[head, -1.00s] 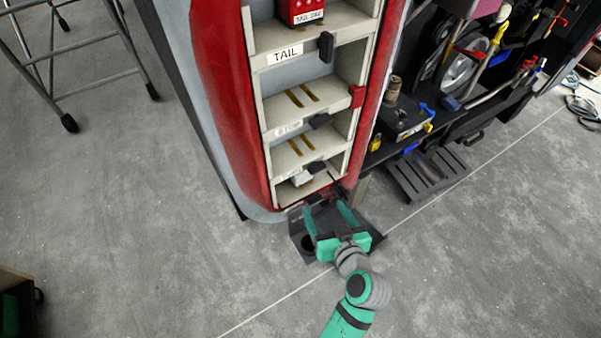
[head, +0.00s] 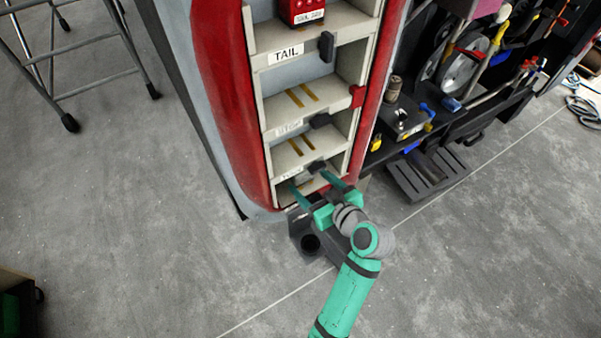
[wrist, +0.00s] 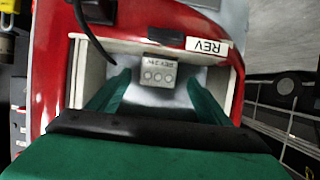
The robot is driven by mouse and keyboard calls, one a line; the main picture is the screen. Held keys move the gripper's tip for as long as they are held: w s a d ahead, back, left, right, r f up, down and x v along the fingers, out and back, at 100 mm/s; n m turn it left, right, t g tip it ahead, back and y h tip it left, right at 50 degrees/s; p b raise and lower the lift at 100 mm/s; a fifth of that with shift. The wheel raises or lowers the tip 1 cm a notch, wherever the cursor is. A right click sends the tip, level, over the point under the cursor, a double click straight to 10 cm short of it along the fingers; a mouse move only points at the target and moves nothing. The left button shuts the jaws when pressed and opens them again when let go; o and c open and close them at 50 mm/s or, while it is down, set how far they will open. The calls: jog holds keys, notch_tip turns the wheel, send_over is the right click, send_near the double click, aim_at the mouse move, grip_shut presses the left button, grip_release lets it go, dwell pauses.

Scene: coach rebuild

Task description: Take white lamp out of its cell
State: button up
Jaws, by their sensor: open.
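The white lamp (wrist: 159,74) is a small pale box marked REV with round dots on its face. In the wrist view it sits inside the REV cell (wrist: 83,75), near the middle of its upper edge. In the head view this is the lowest cell of the red-framed rack, and I cannot clearly make out the lamp there. My gripper (head: 309,180) is open, with its green fingers reaching into that cell. In the wrist view the fingers (wrist: 158,86) stand to either side of the lamp, with visible gaps; contact does not show.
A red lamp (head: 302,11) stands in the TAIL cell above; two cells between look empty. A dark clip (head: 317,167) sits on the lip just above my fingers. A dark holder (head: 306,240) is below my gripper.

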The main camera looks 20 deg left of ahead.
aim_at(305, 177)
jog(key=shift+x, duration=2.25)
jog(key=shift+w, duration=0.1)
jog(key=c, duration=1.2)
jog(key=shift+d, duration=0.1)
